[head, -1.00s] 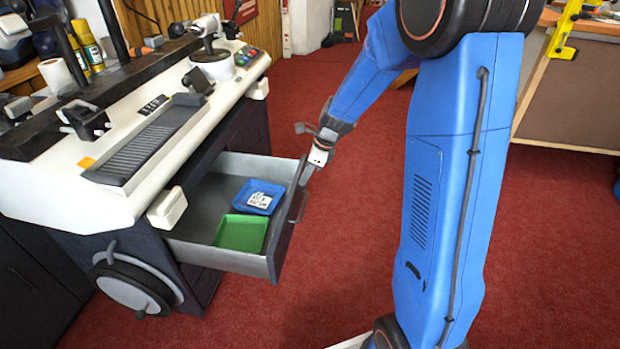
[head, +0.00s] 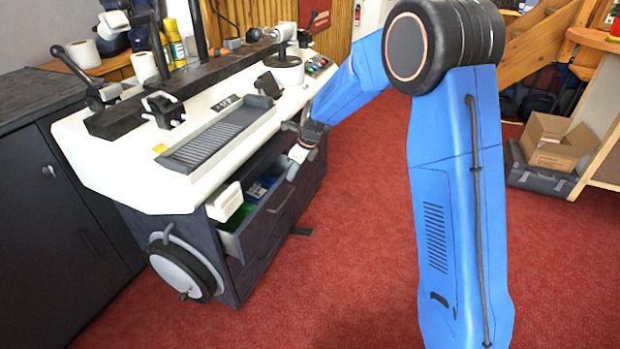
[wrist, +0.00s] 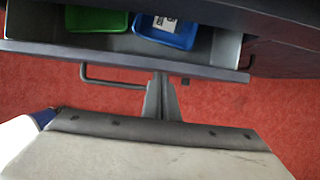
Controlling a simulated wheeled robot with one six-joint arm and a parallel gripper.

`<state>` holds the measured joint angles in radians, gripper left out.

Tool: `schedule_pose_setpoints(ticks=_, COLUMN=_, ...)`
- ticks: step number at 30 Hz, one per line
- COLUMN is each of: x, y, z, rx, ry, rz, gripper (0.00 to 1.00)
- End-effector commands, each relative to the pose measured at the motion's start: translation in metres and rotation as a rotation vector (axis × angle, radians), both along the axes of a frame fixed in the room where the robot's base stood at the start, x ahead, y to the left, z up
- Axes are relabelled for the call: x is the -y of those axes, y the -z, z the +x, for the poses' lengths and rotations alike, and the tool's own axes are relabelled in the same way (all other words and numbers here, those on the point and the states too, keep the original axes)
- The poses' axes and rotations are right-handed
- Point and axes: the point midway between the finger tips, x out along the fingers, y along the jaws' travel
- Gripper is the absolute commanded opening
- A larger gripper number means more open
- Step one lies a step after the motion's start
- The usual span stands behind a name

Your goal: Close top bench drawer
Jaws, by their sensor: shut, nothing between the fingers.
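The top bench drawer (head: 262,222) is partly open, sticking out of the bench a short way in the head view. In the wrist view its front edge (wrist: 215,72) runs across the picture, with a bar handle (wrist: 112,83) on its outer face. A green tray (wrist: 97,21) and a blue tray (wrist: 166,30) with a white label lie inside. My gripper (wrist: 161,80) is shut and empty, its fingertips at the drawer front, right of the handle in the wrist view. In the head view my gripper (head: 294,172) is at the drawer's far end. Exact contact is hard to tell.
The white bench top (head: 200,190) carries a machine with a black ribbed plate. A handwheel (head: 180,272) juts from the bench's near end. Dark cabinets (head: 50,230) stand at left. A cardboard box (head: 555,143) sits at far right. Red carpet is open in front of the drawer.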

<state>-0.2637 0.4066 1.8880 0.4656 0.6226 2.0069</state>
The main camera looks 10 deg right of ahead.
Motion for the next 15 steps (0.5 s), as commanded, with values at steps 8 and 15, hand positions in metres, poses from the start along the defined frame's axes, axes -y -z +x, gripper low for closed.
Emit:
schedule_pose_setpoints(ticks=8, x=-0.027, y=0.000, z=0.015, rx=-0.001, ry=-0.001, rz=-0.001, gripper=0.00)
schedule_pose_setpoints(ticks=15, x=-0.032, y=0.000, z=0.019, rx=-0.001, ry=0.001, rz=0.001, gripper=0.00)
